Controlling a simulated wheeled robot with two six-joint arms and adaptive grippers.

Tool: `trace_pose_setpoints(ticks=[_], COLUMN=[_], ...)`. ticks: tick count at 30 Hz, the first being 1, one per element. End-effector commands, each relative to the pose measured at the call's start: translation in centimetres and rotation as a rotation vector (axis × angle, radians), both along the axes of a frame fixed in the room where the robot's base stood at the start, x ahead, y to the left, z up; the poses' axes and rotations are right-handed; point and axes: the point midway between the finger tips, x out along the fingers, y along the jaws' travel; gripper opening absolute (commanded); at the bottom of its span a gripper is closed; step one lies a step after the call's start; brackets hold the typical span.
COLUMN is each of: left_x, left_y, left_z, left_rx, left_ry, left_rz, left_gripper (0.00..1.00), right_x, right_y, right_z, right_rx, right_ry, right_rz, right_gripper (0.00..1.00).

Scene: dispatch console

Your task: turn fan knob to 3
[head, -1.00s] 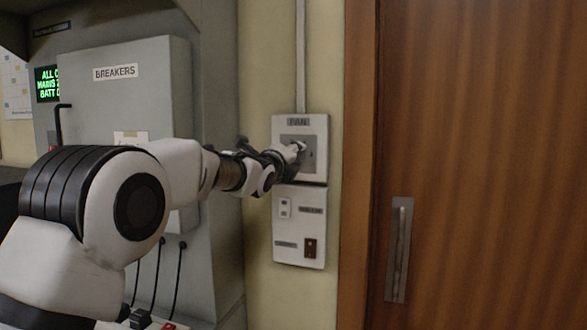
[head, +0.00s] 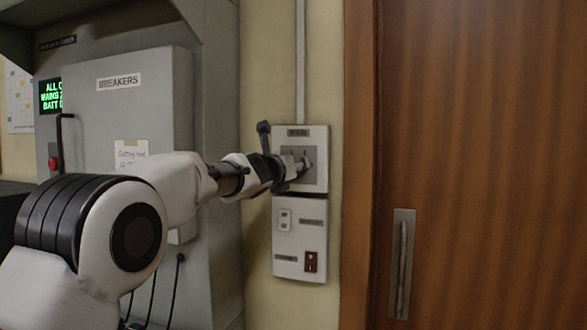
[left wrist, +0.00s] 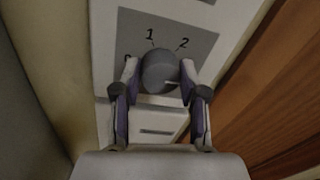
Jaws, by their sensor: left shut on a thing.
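The fan knob (left wrist: 158,72) is a round grey knob on a grey dial plate (left wrist: 205,45), seen in the left wrist view. The numbers 1 and 2 show above it; a mark at the left is partly covered by a finger. A white line on the knob points right and slightly down. No 3 can be read; that side is behind the right finger. My left gripper (left wrist: 160,76) is shut on the knob, one finger on each side. In the head view my left gripper (head: 303,164) is at the fan panel (head: 318,143), hiding most of the knob. My right gripper is not in view.
Below the fan panel is a white switch plate (head: 292,262) with a dark red rocker switch (head: 311,261). A grey breakers cabinet (head: 150,110) stands at the left. A wooden door (head: 480,150) with a metal handle (head: 402,265) is at the right.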

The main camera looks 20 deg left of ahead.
Motion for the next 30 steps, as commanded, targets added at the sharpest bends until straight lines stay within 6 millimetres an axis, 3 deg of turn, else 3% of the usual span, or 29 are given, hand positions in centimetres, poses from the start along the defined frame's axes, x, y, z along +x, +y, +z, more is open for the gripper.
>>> trace_pose_setpoints(ticks=[17,18,20,30], left_x=[-0.09,-0.10,-0.09,-0.11], left_y=[0.02,0.02,0.03,-0.01], left_z=[0.55,0.56,0.54,0.23], left_rx=[0.043,0.043,0.043,0.043], left_ry=[-0.010,-0.010,-0.010,-0.005], left_rz=[-0.001,-0.001,-0.001,-0.001], left_gripper=[0.07,0.45,0.67,0.67], right_x=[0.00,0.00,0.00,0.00], right_y=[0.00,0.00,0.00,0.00], right_z=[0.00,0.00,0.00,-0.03], right_rx=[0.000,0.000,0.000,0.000], right_ry=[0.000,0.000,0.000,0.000], right_rz=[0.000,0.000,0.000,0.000], right_gripper=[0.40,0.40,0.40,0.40])
